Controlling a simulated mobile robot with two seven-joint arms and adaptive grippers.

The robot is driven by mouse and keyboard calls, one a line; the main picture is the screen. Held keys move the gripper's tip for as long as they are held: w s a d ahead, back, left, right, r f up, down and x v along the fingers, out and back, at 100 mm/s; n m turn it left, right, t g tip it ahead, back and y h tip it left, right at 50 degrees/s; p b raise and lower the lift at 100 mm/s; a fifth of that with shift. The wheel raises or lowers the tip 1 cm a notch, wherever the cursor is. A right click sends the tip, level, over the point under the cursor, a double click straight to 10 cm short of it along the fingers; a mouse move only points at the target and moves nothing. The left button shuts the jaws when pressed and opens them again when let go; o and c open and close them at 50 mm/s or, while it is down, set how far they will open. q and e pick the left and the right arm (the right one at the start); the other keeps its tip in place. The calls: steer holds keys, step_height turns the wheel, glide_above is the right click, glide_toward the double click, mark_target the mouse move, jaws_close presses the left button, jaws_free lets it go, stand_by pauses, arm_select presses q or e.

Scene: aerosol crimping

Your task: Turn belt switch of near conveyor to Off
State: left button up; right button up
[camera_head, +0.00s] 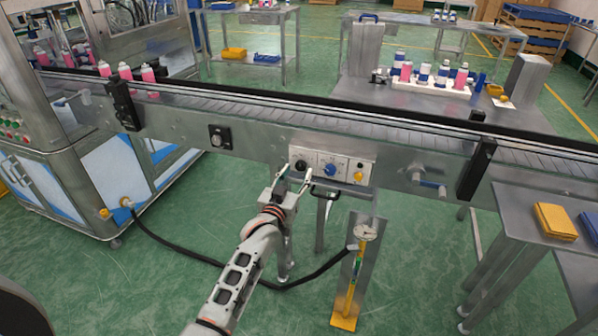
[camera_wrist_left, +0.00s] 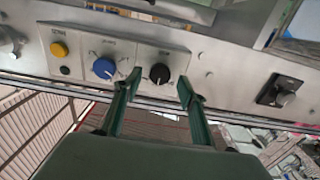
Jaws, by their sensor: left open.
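The near conveyor (camera_head: 400,124) runs across the head view. Its side carries a control panel (camera_head: 331,160) with a black knob (camera_head: 300,165), a blue knob (camera_head: 330,169) and a yellow button (camera_head: 359,176). The wrist view shows the same black knob (camera_wrist_left: 160,73), blue knob (camera_wrist_left: 104,68) and yellow button (camera_wrist_left: 59,49). The panel labels are too small to read, so which knob is the belt switch cannot be told. My left gripper (camera_head: 296,178) is open at the panel. Its fingertips (camera_wrist_left: 160,84) flank the black knob, with visible gaps. My right gripper is out of view.
A separate black switch box (camera_head: 220,137) sits left of the panel. A blue-handled lever (camera_head: 430,184) is to the right. Pink cans (camera_head: 126,71) stand on the belt at left.

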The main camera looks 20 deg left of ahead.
arm_select(q)
steer(key=shift+w, duration=1.1)
steer(key=c, duration=1.1)
